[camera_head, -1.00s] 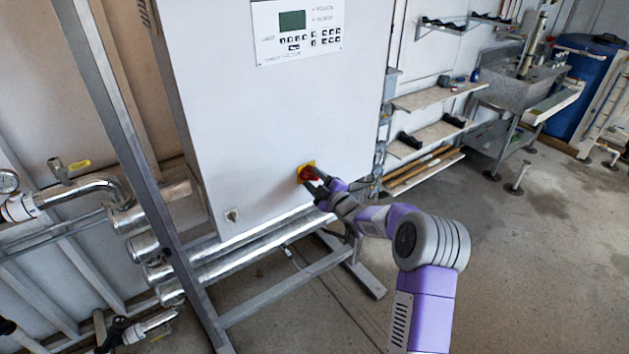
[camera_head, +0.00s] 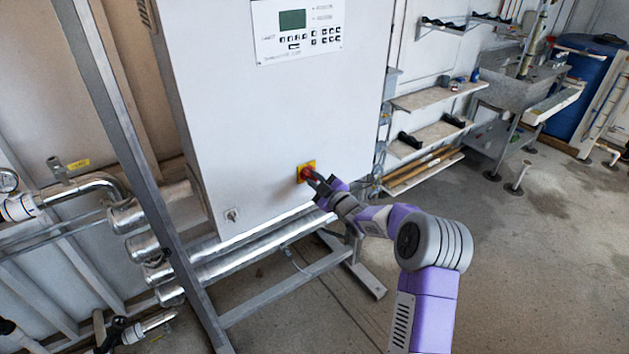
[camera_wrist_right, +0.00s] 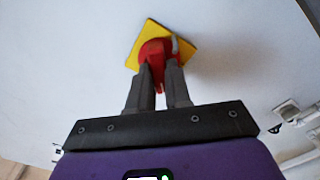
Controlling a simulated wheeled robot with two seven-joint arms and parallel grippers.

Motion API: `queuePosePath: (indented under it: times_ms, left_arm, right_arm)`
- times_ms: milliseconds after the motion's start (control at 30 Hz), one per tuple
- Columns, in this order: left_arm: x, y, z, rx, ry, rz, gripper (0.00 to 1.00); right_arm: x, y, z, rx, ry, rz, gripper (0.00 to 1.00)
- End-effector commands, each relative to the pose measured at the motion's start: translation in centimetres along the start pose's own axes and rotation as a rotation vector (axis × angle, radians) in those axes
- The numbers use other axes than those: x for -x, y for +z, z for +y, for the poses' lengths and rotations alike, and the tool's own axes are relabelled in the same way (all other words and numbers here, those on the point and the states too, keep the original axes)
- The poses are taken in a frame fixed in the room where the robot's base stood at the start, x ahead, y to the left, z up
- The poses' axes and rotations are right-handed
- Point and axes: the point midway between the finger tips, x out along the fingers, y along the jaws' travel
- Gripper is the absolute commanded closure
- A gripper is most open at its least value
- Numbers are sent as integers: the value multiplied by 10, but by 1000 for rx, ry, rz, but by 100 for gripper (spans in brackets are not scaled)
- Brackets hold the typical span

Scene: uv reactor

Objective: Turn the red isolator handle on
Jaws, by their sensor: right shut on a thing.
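The red isolator handle (camera_head: 306,174) sits on a yellow plate (camera_head: 311,164) low on the front of the white cabinet (camera_head: 270,110). My right gripper (camera_head: 313,178) reaches it from the lower right. In the right wrist view the red handle (camera_wrist_right: 156,62) shows between the two dark fingers of my right gripper (camera_wrist_right: 162,72), which are shut on it. The yellow plate (camera_wrist_right: 150,32) looks tilted like a diamond in that view. The fingers hide part of the handle. My left gripper is not in view.
A control panel with a green screen (camera_head: 293,20) is at the cabinet's top. A small grey switch (camera_head: 232,215) is at its lower left. Metal pipes (camera_head: 250,250) run below. Shelves (camera_head: 435,135) stand to the right, and the floor (camera_head: 540,270) at right is clear.

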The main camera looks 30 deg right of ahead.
Motion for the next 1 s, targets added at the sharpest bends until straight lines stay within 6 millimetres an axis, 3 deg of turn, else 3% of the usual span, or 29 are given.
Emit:
queuePosePath:
  times_ms: [600, 1000]
  left_arm:
    - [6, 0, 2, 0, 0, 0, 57]
    - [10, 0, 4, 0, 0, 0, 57]
  right_arm:
    - [0, 1, 3, -544, 0, -2, 100]
    - [0, 2, 3, -721, -1, -1, 100]
